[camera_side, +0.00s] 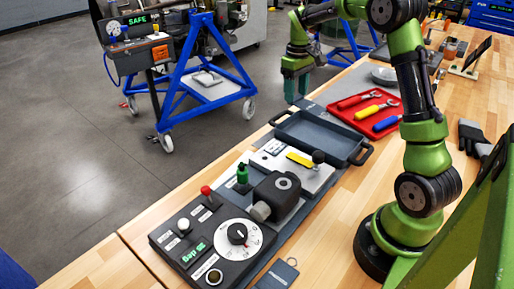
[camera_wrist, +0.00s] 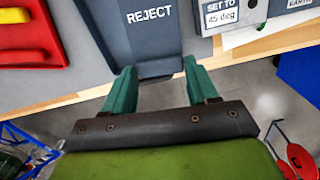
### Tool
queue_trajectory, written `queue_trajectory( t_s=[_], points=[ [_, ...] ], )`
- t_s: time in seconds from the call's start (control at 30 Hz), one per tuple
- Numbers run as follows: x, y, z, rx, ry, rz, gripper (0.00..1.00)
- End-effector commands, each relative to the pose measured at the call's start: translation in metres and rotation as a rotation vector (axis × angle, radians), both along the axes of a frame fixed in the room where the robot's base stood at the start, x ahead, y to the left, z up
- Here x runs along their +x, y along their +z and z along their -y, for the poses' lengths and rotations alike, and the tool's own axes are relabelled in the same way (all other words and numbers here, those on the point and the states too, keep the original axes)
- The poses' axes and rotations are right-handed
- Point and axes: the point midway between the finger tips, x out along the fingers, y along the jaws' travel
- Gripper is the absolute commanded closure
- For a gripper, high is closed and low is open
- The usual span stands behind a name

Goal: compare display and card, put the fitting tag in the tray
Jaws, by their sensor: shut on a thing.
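My gripper (camera_side: 297,98) is at the far-left end of the dark grey tray (camera_side: 314,141), beside the table edge. The wrist view shows its two green fingers (camera_wrist: 160,88) spread apart, with the tray's end (camera_wrist: 150,45), marked REJECT, beyond them. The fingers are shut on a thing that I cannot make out. The tray's visible floor looks empty in the side view. A green-lit display (camera_side: 196,253) is on the control box; its text is unclear. A card (camera_wrist: 223,14) reads "SET TO 45 deg". A dark tag-like piece (camera_side: 278,274) with a ring lies near the box.
A red tray (camera_side: 345,107) with coloured-handled tools is beside the grey tray. The control box (camera_side: 215,245) has a dial and knobs. A black fixture (camera_side: 277,193) stands behind it. A blue cart (camera_side: 205,75) with a screen reading SAFE stands on the floor. A glove (camera_side: 473,138) lies right.

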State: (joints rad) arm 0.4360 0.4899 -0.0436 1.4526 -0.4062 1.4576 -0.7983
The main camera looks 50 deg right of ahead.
Motion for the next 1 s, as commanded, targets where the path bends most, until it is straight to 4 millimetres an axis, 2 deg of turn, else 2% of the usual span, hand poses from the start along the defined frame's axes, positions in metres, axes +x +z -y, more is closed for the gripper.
queue_trajectory(
  t_s=[0.03, 0.13, 0.2, 0.37, 1.0],
  points=[
    [0.005, 0.000, 0.012, -0.001, 0.011, 0.006, 0.91],
    [0.013, 0.005, 0.022, -0.005, 0.056, 0.019, 0.91],
    [0.015, 0.009, 0.021, -0.007, 0.089, 0.026, 0.91],
    [0.014, 0.000, 0.020, -0.003, 0.104, 0.022, 0.91],
    [0.013, -0.074, 0.019, -0.002, 0.101, 0.021, 0.91]
  ],
)
